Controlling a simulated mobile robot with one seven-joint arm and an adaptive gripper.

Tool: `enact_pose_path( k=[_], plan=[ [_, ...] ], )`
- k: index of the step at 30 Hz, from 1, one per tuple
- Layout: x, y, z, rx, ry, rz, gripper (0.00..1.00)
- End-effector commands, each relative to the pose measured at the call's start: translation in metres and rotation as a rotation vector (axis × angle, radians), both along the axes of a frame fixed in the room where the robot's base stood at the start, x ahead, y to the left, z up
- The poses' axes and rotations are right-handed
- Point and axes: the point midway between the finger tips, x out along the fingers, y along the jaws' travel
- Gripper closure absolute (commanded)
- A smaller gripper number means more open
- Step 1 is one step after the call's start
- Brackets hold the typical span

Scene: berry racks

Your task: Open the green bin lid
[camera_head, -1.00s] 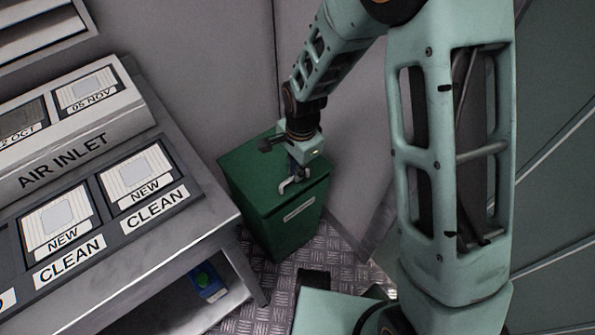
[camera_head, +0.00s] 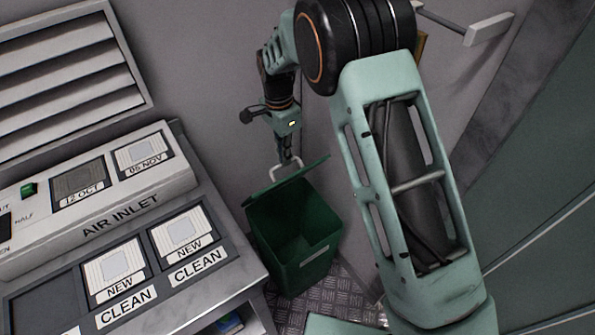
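The green bin (camera_head: 305,262) stands on the metal floor in the corner by the wall. Its green lid (camera_head: 290,182) is tilted up toward the back, and the bin's open inside shows below it. My gripper (camera_head: 287,164) is at the lid's raised edge, pointing down at the light handle (camera_head: 276,172) on the lid. The fingers are small and dark here, so whether they are closed on the handle is unclear.
A grey air inlet bench (camera_head: 235,275) with panels marked NEW and CLEAN stands left of the bin. A slatted vent (camera_head: 65,75) is on the wall above it. A wall bracket (camera_head: 488,29) sticks out at the upper right.

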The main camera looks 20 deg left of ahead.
Motion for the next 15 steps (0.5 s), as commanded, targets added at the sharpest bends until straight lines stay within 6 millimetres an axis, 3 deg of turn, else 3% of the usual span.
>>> enact_pose_path(
  k=[1, 8, 15],
  plan=[
    [0.004, 0.013, -0.008, 0.005, 0.000, 0.004, 1.00],
    [0.022, 0.047, -0.004, 0.000, 0.006, 0.002, 1.00],
    [0.019, 0.042, -0.007, -0.005, 0.012, -0.001, 0.75]
  ],
)
